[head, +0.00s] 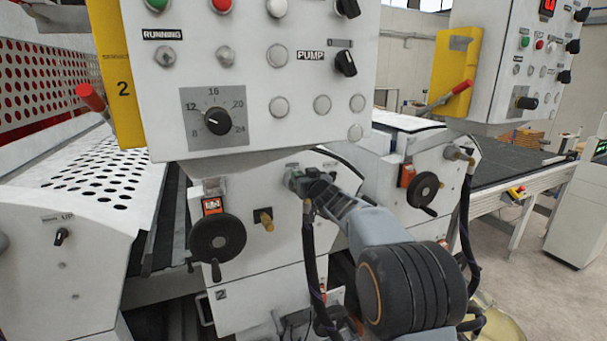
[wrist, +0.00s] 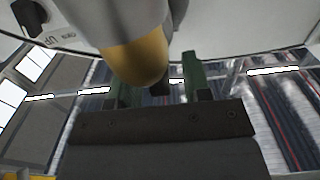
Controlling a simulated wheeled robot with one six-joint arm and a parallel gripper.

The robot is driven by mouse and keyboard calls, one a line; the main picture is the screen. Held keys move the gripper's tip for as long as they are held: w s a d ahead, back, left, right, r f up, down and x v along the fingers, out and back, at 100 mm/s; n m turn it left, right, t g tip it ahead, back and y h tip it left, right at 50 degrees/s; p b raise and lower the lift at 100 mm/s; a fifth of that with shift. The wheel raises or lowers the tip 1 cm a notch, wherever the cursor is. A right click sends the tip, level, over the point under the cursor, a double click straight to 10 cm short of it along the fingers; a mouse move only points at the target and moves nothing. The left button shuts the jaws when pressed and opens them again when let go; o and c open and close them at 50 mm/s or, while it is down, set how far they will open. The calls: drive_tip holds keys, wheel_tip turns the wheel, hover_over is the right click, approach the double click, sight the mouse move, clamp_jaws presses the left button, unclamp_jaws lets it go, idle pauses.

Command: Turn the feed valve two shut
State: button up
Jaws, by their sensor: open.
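The unit marked 2 has a white front panel, where my gripper (head: 300,180) reaches in from the right. A brass fitting (head: 307,206) with a dark hose shows just below the gripper. The feed valve's handle is largely hidden behind my gripper in the head view. In the wrist view, a rounded yellow-brass part (wrist: 138,62) on a grey body lies in front of and between my gripper's two green fingers (wrist: 160,85). The fingers stand apart, and the gripper is open. I cannot tell whether they touch the brass part.
A black handwheel (head: 217,238) and a small brass knob (head: 264,218) are left of my gripper. The control box (head: 250,140) overhangs above. A similar hose fitting (head: 456,152) and handwheel (head: 423,190) are on the unit to the right.

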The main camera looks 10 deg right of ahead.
drive_tip(key=shift+c, duration=0.3)
clamp_jaws()
idle(0.4)
